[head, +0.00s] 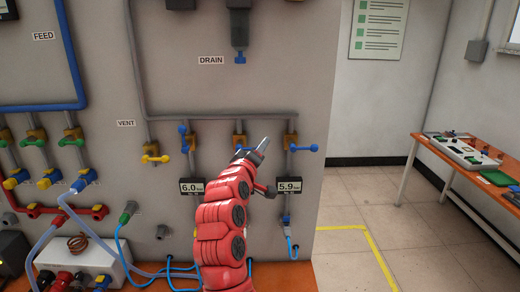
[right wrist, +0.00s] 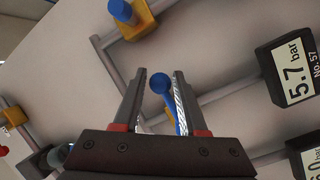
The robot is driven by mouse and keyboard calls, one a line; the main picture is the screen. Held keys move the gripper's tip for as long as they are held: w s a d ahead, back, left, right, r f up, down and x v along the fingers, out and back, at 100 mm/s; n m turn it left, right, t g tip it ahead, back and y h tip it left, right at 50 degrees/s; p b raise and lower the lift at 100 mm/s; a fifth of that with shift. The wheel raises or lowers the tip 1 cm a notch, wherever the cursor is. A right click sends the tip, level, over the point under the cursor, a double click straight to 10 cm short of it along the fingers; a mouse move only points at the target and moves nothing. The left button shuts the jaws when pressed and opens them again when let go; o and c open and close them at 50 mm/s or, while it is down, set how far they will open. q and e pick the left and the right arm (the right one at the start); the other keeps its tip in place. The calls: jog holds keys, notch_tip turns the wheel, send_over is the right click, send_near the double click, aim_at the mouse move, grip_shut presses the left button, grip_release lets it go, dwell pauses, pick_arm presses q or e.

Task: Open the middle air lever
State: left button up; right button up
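The middle air lever is blue and mostly hidden behind my right gripper (head: 262,146) in the head view. In the right wrist view a blue lever with a ball end (right wrist: 160,84) stands between the two fingers of my right gripper (right wrist: 160,88). The fingers are apart, one on each side of it; I cannot tell whether either touches it. It appears to be the middle lever. Another blue lever (head: 305,148) sits to the right, sticking out sideways. A further blue lever (head: 184,138) sits to the left. My left gripper is not in view.
Pressure displays reading 6.0 (head: 191,187) and 5.9 (head: 289,187) flank my right arm; a display reading 5.7 bar (right wrist: 298,78) is close in the wrist view. A yellow lever (head: 155,158) and grey pipes (head: 220,116) are nearby. A wooden table (head: 470,165) stands right.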

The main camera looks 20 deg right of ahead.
grip_shut()
dwell(1.1)
